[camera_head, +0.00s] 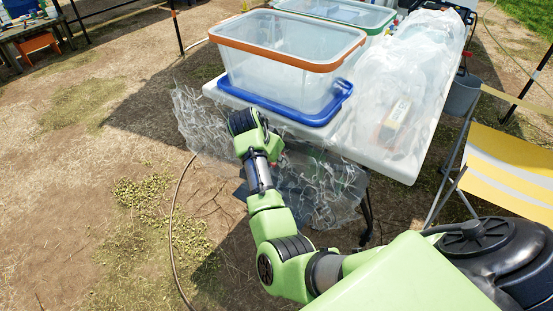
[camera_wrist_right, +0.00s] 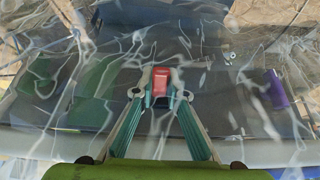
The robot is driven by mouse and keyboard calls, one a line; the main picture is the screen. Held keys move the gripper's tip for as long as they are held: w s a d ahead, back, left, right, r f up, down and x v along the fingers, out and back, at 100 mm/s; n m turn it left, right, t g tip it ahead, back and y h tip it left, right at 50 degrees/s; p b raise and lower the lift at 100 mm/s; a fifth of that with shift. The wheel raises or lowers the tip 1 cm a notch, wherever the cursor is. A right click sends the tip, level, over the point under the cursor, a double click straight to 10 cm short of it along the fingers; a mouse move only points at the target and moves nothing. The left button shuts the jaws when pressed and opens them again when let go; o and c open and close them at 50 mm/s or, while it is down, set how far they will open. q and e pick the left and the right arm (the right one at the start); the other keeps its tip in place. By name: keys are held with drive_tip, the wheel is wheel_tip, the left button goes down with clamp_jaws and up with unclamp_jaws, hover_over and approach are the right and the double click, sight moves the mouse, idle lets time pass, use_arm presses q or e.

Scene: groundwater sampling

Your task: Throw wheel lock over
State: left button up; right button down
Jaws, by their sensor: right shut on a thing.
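My right gripper (camera_wrist_right: 160,94) shows in the right wrist view with its two green-padded fingers closed around a small red part (camera_wrist_right: 161,78), seemingly the wheel lock. The red part sits in the middle of the view, with clear plastic sheeting (camera_wrist_right: 230,60) around it. In the head view my right arm reaches to the near left edge of the white table (camera_head: 385,160); its wrist hides the fingers. I cannot tell there which wheel or table leg the red part belongs to. My left gripper is not in view.
A clear bin with an orange rim (camera_head: 290,60) stands on a blue lid (camera_head: 290,110) on the table. Crumpled plastic sheeting (camera_head: 320,185) hangs over the table's edge. A yellow-striped folding chair (camera_head: 510,160) and a grey bucket (camera_head: 462,95) stand at right. Bare ground is free at left.

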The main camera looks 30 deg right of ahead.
drive_tip(key=c, duration=2)
unclamp_jaws()
wheel_tip(320, 180, up, 10)
